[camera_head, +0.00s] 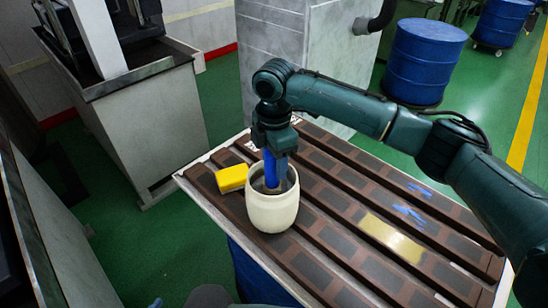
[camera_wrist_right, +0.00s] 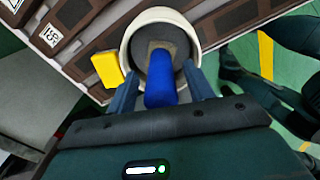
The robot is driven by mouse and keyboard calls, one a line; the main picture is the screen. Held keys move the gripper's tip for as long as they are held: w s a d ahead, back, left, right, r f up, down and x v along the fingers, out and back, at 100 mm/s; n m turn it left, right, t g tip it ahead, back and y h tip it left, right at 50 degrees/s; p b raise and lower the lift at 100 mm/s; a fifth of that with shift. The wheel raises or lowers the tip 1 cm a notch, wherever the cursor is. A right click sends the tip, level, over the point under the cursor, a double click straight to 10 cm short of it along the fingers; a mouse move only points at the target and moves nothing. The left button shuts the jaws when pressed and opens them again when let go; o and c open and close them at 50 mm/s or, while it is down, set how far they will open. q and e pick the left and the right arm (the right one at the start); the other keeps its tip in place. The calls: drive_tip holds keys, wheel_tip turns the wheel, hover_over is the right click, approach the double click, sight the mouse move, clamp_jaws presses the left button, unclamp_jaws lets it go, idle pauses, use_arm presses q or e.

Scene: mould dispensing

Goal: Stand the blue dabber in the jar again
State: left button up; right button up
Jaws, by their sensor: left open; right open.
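The blue dabber (camera_head: 269,170) stands in the cream jar (camera_head: 272,212) with its blue handle up. In the right wrist view the dabber (camera_wrist_right: 160,86) runs down into the jar's mouth, and the jar's rim (camera_wrist_right: 127,48) surrounds its lower part. My right gripper (camera_head: 275,168) is over the jar, pointing down. Its fingers (camera_wrist_right: 161,72) are open, one on each side of the handle, with gaps showing in the right wrist view. The dabber's lower end is hidden inside the jar. I cannot make out my left gripper.
A yellow block (camera_head: 232,178) lies beside the jar on the slatted brown table (camera_head: 335,225). A brass-coloured plate (camera_head: 391,236) and blue marks (camera_head: 409,214) are on the right slats. Blue drums (camera_head: 424,60) stand behind on the green floor.

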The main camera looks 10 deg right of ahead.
drive_tip(key=shift+r, duration=0.1)
wheel_tip(320, 180, up, 12)
drive_tip(key=shift+b, duration=0.45)
